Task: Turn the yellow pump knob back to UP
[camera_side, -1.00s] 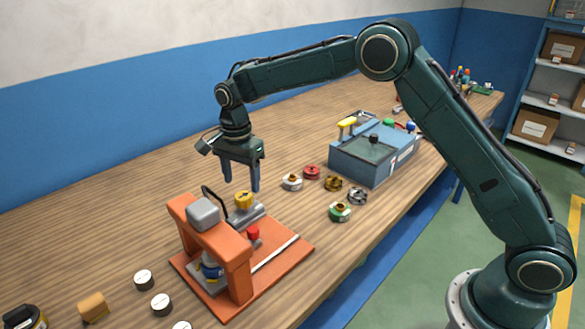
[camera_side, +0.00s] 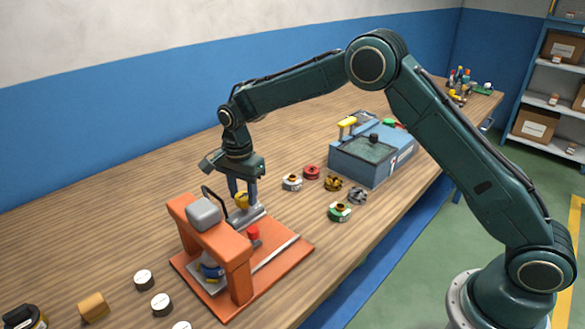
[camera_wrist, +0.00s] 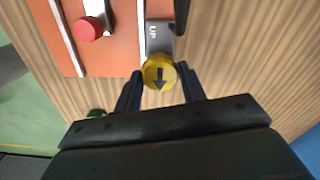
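The yellow knob (camera_side: 241,201) sits on a grey pump block (camera_side: 262,212) at the back of an orange fixture. In the wrist view, the knob (camera_wrist: 160,73) shows a dark arrow aimed toward my gripper, away from the "UP" label on the block (camera_wrist: 158,40). My gripper (camera_side: 242,193) is pointed down just over the knob. In the wrist view, its fingers (camera_wrist: 160,82) stand open on either side of the knob. I cannot tell whether either finger touches it.
The orange fixture (camera_side: 283,246) carries a red button (camera_side: 253,233) in front of the knob and an arch with a grey block (camera_side: 203,211). A black curved hose or handle (camera_side: 212,196) stands close left of the knob. Several small round parts lie to the right, near a blue box (camera_side: 350,165).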

